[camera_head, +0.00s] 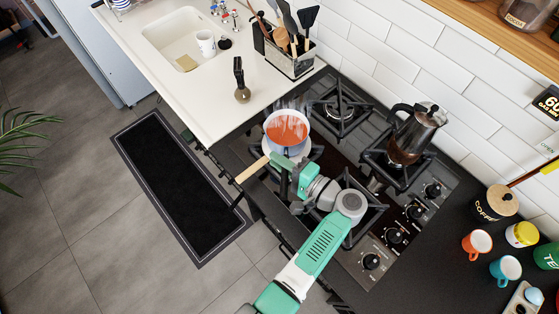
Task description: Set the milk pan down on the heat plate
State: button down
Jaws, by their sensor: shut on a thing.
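The white milk pan (287,151) holds orange-red liquid, with pale steam above it. It is over the front-left part of the black gas hob, close to the white counter. Its light wooden handle (252,169) points down and left. My green and grey gripper (277,165) is shut on the handle close to the pan, with my arm reaching in from below. The pan looks upright. It hides what lies beneath it, so I cannot tell whether it touches the hob. I cannot make out a separate heat plate.
A moka pot (413,136) stands on the back-right burner. The back-left burner (341,110) is bare. Knobs (396,236) line the hob's right side. A pepper mill (241,88) and utensil rack (290,60) stand on the white counter. Mugs (477,242) and jars are at right.

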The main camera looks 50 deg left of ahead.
jog(key=shift+f+b, duration=0.65)
dwell(1.0)
dwell(0.4)
jog(key=c, duration=1.3)
grip_release()
jog(key=shift+f, duration=0.1)
jog(key=d, duration=0.2)
jog(key=w+d, duration=0.1)
jog(key=d, duration=0.4)
jog(key=shift+w+d+r, duration=0.2)
jog(key=shift+d+r, duration=0.1)
jog(key=shift+r, duration=0.1)
